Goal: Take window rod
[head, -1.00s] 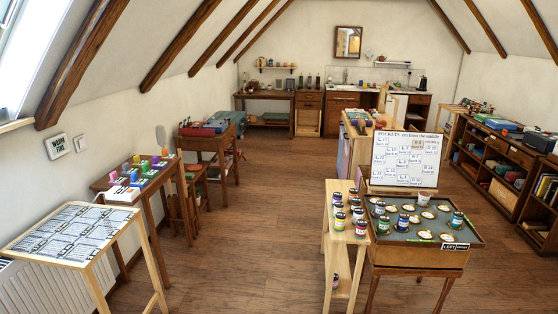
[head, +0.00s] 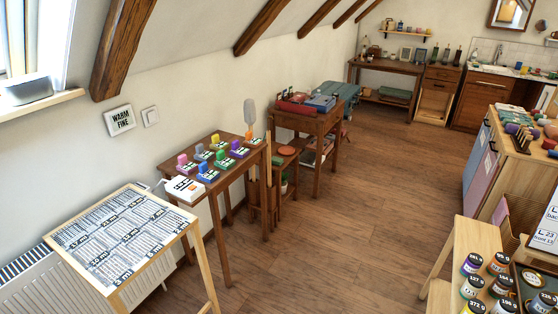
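I cannot make out a window rod for certain. A slanted window (head: 30,40) shows at the upper left, with a wooden sill (head: 40,106) below it. A pale upright wooden piece (head: 268,170) stands at the right end of the small brown table (head: 225,172); I cannot tell what it is. Neither of my grippers is in view.
A wooden-framed chart table (head: 130,235) stands at the left before a radiator (head: 50,285). Colourful items sit on the brown table. A pale shelf with jars (head: 470,265) is at the lower right. The wooden floor (head: 350,210) between is clear.

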